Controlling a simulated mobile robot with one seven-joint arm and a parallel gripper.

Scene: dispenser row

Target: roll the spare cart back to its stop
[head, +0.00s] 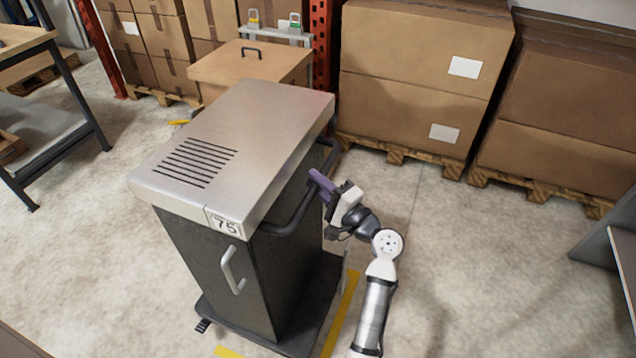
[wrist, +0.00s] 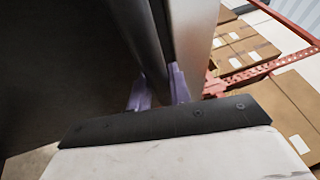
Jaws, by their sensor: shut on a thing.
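The cart (head: 235,135) numbered 75 has a brushed metal top with slots and a dark cabinet body with a light door handle (head: 232,270). A dark push rail (head: 296,212) runs along its right side. My gripper (head: 318,186) has purple fingers and is shut on this rail. In the wrist view the purple fingers (wrist: 158,92) sit on either side of the rail (wrist: 160,30), close to the cart's dark side (wrist: 70,60). The cart stands upright on the floor beside yellow floor tape (head: 342,310). Its stop cannot be made out for certain.
A wooden box with a black handle (head: 250,68) stands just behind the cart. Palletised cartons (head: 425,70) line the back right. A workbench (head: 45,120) stands at left, and a grey panel (head: 608,245) at right. Floor (head: 480,260) to the right is clear.

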